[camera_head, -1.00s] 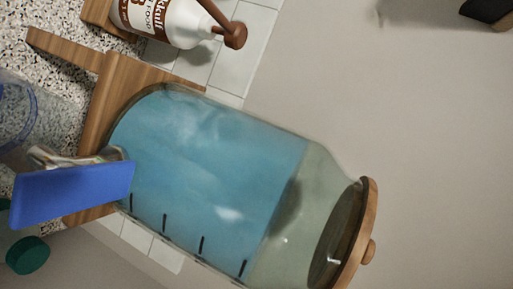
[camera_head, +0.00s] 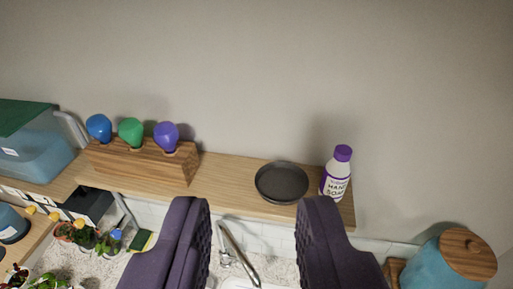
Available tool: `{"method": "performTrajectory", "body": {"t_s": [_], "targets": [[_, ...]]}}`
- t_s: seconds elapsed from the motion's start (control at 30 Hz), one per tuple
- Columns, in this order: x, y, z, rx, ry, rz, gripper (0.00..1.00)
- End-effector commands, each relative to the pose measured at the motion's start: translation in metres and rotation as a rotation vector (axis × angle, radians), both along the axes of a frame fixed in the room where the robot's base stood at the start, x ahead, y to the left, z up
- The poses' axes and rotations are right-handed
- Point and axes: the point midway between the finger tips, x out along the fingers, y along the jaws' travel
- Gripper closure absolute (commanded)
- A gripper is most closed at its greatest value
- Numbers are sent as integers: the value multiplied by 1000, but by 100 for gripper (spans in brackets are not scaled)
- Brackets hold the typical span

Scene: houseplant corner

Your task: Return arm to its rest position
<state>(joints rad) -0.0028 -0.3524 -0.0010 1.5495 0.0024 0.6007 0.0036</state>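My gripper (camera_head: 255,232) shows at the bottom of the view. Its two dark purple fingers stand wide apart with nothing between them. Behind the gap are the wall shelf's front edge and a curved metal faucet (camera_head: 236,252). The fingers appear apart from the things around them, though their lower ends run out of the frame. The rest of my arm is not in view.
A wooden shelf (camera_head: 225,182) holds a wooden block (camera_head: 140,163) with blue, green and purple bulbs, a dark round dish (camera_head: 281,183) and a hand soap bottle (camera_head: 337,172). A blue jar (camera_head: 428,272) with wooden lid stands lower right. Small plants (camera_head: 85,238) stand lower left. The wall above is clear.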

Motion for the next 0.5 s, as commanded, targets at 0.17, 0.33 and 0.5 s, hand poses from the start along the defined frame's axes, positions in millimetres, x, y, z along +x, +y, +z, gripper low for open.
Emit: {"method": "performTrajectory", "body": {"t_s": [0.17,0.33,0.5], "targets": [[1,0,-1,-2,1,-1,67],[1,-1,-14,-4,2,-1,67],[1,-1,-64,-6,2,-2,67]]}}
